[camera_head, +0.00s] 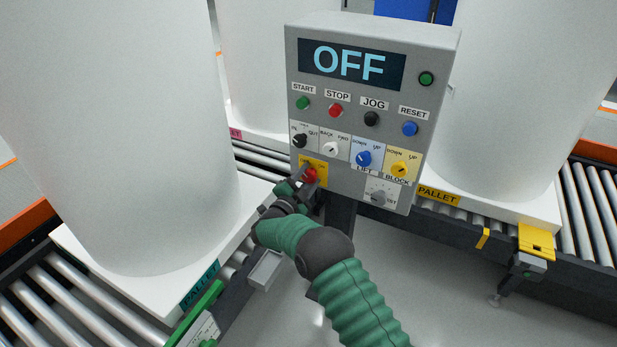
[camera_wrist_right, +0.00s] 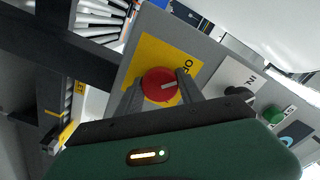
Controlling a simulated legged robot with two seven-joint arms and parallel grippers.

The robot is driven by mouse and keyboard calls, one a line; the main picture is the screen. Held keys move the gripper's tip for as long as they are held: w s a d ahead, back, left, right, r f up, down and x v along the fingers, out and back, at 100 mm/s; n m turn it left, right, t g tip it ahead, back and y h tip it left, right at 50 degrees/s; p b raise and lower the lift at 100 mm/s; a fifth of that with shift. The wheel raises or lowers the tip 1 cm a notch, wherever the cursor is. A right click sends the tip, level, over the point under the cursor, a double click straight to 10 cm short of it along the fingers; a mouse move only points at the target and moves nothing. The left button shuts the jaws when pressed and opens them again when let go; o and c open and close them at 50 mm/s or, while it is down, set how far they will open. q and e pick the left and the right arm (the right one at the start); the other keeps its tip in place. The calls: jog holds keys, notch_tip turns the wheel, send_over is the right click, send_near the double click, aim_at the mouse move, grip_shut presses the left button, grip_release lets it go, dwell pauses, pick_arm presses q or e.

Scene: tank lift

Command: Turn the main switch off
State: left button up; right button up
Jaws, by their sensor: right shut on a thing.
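The main switch is a red rotary knob (camera_head: 311,174) on a yellow plate at the lower left of the grey control panel (camera_head: 375,190). The panel's display (camera_head: 350,63) reads OFF. My left gripper is not in view.
Start, stop, jog and reset buttons (camera_head: 410,129) and several selector knobs (camera_head: 364,158) sit close above and right of the red knob. Large white tanks (camera_head: 110,130) on pallets and roller conveyors (camera_head: 90,310) flank the panel. Grey floor (camera_head: 450,290) is open at the lower right.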

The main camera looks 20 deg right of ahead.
jog(key=shift+a+f, duration=0.2)
jog(key=shift+f, duration=0.2)
jog(key=o, duration=1.2)
jog(key=shift+c, duration=0.2)
jog(key=shift+o, duration=1.1)
jog(key=shift+r, duration=0.15)
jog(key=shift+r, duration=0.1)
jog(key=p+v, duration=0.1)
jog(key=v, duration=1.6)
jog(key=shift+w+d, duration=0.1)
